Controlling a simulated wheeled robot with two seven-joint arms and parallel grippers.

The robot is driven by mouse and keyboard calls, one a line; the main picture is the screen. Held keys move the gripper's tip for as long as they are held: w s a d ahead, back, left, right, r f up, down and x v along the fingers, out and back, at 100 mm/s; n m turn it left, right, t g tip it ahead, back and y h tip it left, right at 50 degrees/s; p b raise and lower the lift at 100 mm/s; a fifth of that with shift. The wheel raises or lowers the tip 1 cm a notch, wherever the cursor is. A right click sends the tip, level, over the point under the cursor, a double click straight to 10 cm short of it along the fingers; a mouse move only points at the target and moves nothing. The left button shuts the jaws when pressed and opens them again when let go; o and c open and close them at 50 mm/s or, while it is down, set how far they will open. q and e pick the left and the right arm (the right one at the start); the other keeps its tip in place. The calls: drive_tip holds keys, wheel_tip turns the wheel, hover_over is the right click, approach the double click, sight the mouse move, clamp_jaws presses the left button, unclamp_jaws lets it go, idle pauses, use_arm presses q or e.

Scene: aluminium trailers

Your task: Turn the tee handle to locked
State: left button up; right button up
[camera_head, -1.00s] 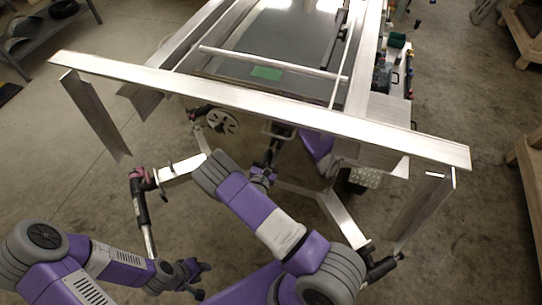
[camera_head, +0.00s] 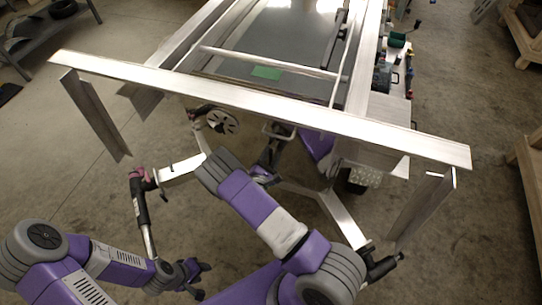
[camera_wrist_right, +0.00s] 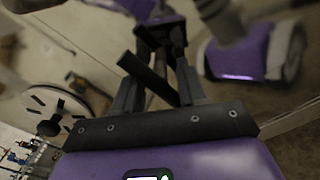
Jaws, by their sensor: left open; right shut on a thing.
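In the right wrist view, a dark bar (camera_wrist_right: 150,78), which looks like the tee handle, slants between the fingers of my right gripper (camera_wrist_right: 160,45). The gripper is shut on it. The bar's far end and its mounting are blurred, so I cannot tell its exact lock position. In the head view the right arm reaches under the trailer's front crossbeam, and its wrist hides most of the handle. My left gripper (camera_head: 190,273) is open and empty, low in the picture, apart from the trailer.
The aluminium trailer frame has a long front crossbeam (camera_head: 270,104) above my right arm. A slotted disc (camera_head: 222,122) sits under it, left of my right wrist. Black-gripped bars (camera_head: 140,203) stand at the left and right. Open floor lies to the left.

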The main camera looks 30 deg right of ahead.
drive_tip(key=o, duration=1)
drive_tip(key=v, duration=0.7)
drive_tip(key=shift+s+a+p, duration=0.2)
drive_tip(key=shift+p, duration=0.2)
